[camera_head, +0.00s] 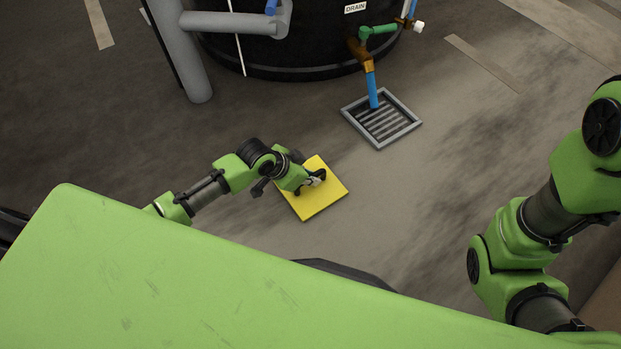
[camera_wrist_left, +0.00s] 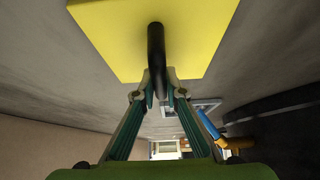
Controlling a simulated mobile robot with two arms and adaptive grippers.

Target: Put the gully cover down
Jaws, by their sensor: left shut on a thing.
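The gully cover (camera_head: 325,203) is a flat yellow square plate with a black handle. My left gripper (camera_head: 318,178) is over it in the head view and shut on its handle. In the left wrist view the yellow cover (camera_wrist_left: 112,38) fills the upper middle. There the left gripper's fingers (camera_wrist_left: 158,95) close around the black handle (camera_wrist_left: 155,50). I cannot tell whether the cover touches the floor. The floor gully (camera_head: 388,122), a grey-framed square grate, lies up and right of the cover. My right arm shows at the right edge, but its gripper is out of view.
A blue drain pipe (camera_head: 372,88) comes down onto the grate from a black tank (camera_head: 300,50) marked DRAIN. A grey pipe (camera_head: 182,50) stands left of the tank. The floor (camera_head: 420,190) right of the cover is bare.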

